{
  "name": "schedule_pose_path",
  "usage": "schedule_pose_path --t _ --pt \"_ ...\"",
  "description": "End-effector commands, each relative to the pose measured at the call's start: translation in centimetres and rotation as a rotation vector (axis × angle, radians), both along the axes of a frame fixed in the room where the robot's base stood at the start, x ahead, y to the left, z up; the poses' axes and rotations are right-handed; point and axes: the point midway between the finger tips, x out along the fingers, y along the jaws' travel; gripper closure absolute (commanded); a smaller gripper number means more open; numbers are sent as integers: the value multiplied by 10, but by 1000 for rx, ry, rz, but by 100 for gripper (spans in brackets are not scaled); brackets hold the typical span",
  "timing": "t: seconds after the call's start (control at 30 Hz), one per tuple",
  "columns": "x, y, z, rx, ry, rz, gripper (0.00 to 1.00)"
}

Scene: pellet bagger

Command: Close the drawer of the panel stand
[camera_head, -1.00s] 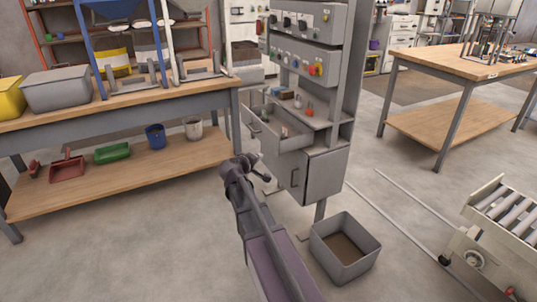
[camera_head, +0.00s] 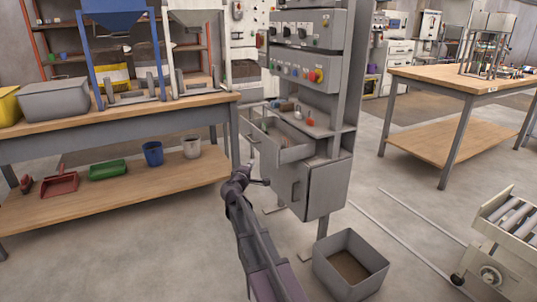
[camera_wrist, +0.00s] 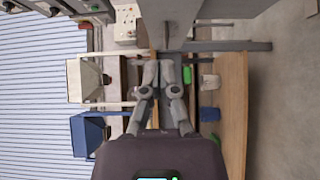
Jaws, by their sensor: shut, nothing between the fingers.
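The panel stand (camera_head: 329,97) is a tall grey cabinet with rows of knobs and buttons. Its drawer (camera_head: 292,153) is pulled out towards the left, below the small shelf and above a closed cupboard door (camera_head: 301,188). The drawer's front carries a bar handle. My gripper (camera_head: 264,181) is shut and empty, in front of the stand, and looks just below and left of the drawer front in the head view. In the wrist view the shut fingers (camera_wrist: 159,70) point towards a grey panel (camera_wrist: 165,18), possibly the drawer; I cannot tell whether they touch.
A grey open bin (camera_head: 350,265) stands on the floor below the stand. A workbench (camera_head: 200,108) with hoppers is at the left, with containers on its lower shelf. A wooden table (camera_head: 490,88) and a roller conveyor (camera_head: 505,240) are at the right.

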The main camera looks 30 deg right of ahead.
Motion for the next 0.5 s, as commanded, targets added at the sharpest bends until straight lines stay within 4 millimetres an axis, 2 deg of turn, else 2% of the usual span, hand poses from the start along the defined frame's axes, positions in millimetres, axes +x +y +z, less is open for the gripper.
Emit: schedule_pose_path --t 0.27,0.5 --pt "3 -2 0 1 0 -1 100" --pt "19 -15 0 1 0 -1 100"
